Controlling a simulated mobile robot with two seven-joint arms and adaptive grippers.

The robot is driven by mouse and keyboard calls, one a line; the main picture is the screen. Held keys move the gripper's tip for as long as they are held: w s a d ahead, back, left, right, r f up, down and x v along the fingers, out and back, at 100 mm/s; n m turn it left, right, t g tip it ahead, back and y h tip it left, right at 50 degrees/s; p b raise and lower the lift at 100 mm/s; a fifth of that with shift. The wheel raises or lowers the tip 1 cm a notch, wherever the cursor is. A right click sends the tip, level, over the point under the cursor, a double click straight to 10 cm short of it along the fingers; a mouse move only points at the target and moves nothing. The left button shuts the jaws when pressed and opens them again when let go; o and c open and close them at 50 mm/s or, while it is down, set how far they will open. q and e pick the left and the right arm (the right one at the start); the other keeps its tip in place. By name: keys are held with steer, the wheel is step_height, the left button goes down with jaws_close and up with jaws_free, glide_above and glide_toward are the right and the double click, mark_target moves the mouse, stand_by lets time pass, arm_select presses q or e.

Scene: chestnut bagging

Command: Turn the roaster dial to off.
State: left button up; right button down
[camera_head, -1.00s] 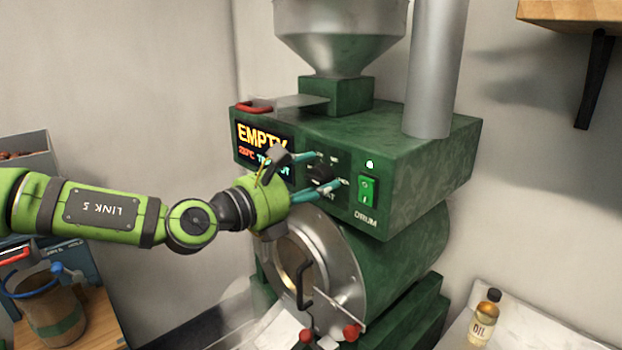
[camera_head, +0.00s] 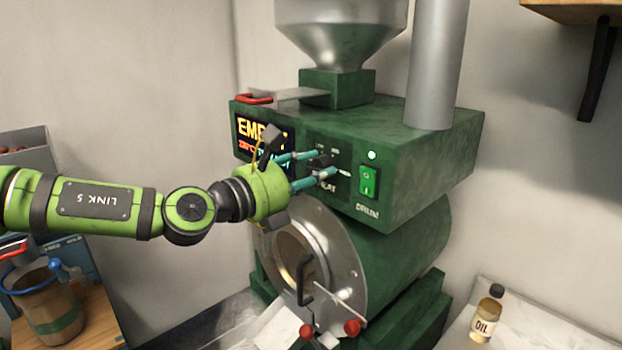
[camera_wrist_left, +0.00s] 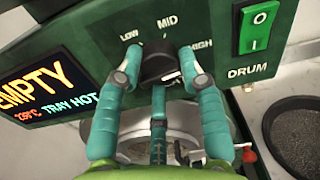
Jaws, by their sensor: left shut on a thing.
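The roaster's heat dial (camera_wrist_left: 158,62) is a black knob on the green front panel, with LOW, MID and HIGH printed around it. A small pale mark shows at its lower right in the left wrist view. The dial also shows, partly covered, in the head view (camera_head: 319,163). My left gripper (camera_wrist_left: 159,56) has its teal fingers closed on the dial, one on each side; it also shows in the head view (camera_head: 325,162). The OFF label is not visible. My right gripper is not in view.
Right of the dial is the green drum switch (camera_head: 369,182). Left is a display (camera_wrist_left: 38,92) reading EMPTY and TRAY HOT. Below is the round drum front (camera_head: 340,250) with red-knobbed handles. An oil bottle (camera_head: 486,314) stands at the right.

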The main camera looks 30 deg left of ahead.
arm_select(q)
steer(key=n+b, duration=0.4)
steer(key=n, duration=0.2)
steer(key=shift+f, duration=0.1)
steer(key=n+b, duration=0.2)
steer(key=n, duration=0.3)
steer(key=n+b, duration=0.1)
steer(key=n, duration=0.4)
steer(key=shift+b, duration=0.3)
steer(key=n+b, duration=0.1)
steer(key=n, duration=0.3)
steer(key=shift+n, duration=0.4)
steer(key=n+b, duration=0.1)
steer(key=n, duration=0.3)
steer(key=shift+n+b, duration=0.3)
steer(key=shift+b, duration=0.05)
steer(key=n+b, duration=0.2)
steer(key=n, duration=0.3)
steer(key=shift+n+b, duration=0.55)
steer(key=shift+n, duration=1.35)
